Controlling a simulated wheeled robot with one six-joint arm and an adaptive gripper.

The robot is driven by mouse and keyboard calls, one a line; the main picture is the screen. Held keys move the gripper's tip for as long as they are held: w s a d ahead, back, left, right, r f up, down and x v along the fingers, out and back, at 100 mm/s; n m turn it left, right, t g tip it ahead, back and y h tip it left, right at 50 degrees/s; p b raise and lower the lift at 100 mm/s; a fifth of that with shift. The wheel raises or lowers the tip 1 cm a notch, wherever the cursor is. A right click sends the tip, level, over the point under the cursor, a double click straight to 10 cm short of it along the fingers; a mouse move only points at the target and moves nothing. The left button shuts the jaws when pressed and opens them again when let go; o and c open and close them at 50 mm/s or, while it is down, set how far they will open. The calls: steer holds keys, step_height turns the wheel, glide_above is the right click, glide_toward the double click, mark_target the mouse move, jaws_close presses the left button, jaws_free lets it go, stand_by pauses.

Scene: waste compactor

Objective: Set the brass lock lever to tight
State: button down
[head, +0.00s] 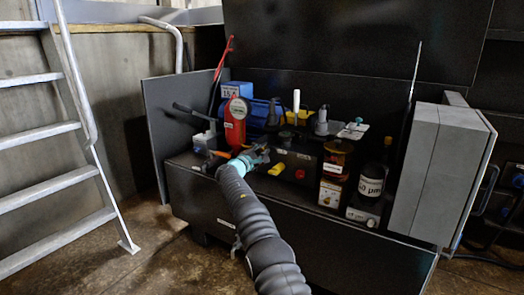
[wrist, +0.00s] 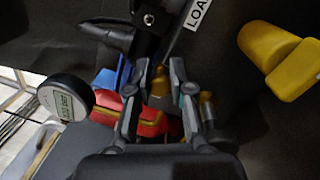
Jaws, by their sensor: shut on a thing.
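In the wrist view, a small brass piece (wrist: 158,86), which looks like the lock lever, sits between the fingertips of my gripper (wrist: 160,72). The fingers are closed in on it from both sides. Another brass-coloured part (wrist: 207,105) shows beside the right finger, partly hidden. In the head view my gripper (head: 257,157) is at the front of the black machine (head: 298,158), left of a yellow handle (head: 278,168). The lever is hidden there by my gripper and arm. I cannot tell which setting it is at.
The yellow handle also shows in the wrist view (wrist: 280,60). A round digital gauge (wrist: 65,103) is at left, near a red part (wrist: 148,118). A red gauge stand (head: 236,125), an amber jar (head: 337,158) and a dark bottle (head: 372,184) crowd the bench. A ladder (head: 50,130) stands left.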

steer(key=c, duration=1.3)
jaws_free()
steer(key=shift+w+d+f, duration=0.15)
steer(key=shift+d+f, duration=0.05)
steer(key=shift+f, duration=0.1)
steer(key=shift+o, duration=1.4)
steer(key=shift+w+d, duration=0.1)
steer(key=shift+d, duration=0.15)
steer(key=shift+a, duration=0.35)
steer(key=shift+s+a+r, duration=0.1)
steer(key=shift+s+a, duration=0.25)
steer(key=shift+s, duration=0.1)
steer(key=v, duration=1.1)
steer(key=shift+d, duration=0.2)
